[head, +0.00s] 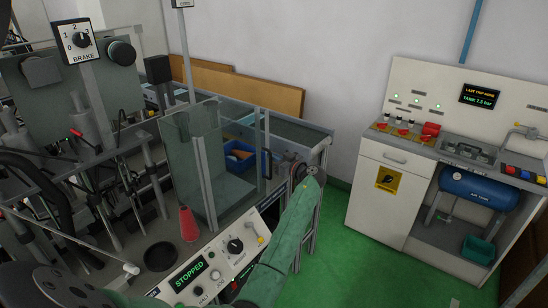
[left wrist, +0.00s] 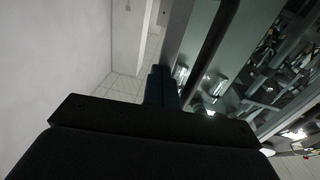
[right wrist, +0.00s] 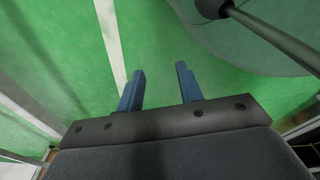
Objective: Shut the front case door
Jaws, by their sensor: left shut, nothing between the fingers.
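The case (head: 285,125) has clear panels in grey frames and stands at the middle of the head view. A clear panel (head: 182,165) stands out at an angle at its left front. Whether the front door is fully open is hard to tell. My left gripper (head: 299,171), on the green-sleeved arm, is by the case's right front end. In the left wrist view its blue fingers (left wrist: 158,87) are together and empty, beside a dark bar (left wrist: 212,35) in front of a clear panel. My right gripper (right wrist: 160,88) is open and empty above the green floor; the head view does not clearly show it.
A blue bin (head: 240,157) is inside the case. A white bench (head: 385,195) with a blue air tank (head: 480,188) stands right. Green floor (head: 340,265) between is clear.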

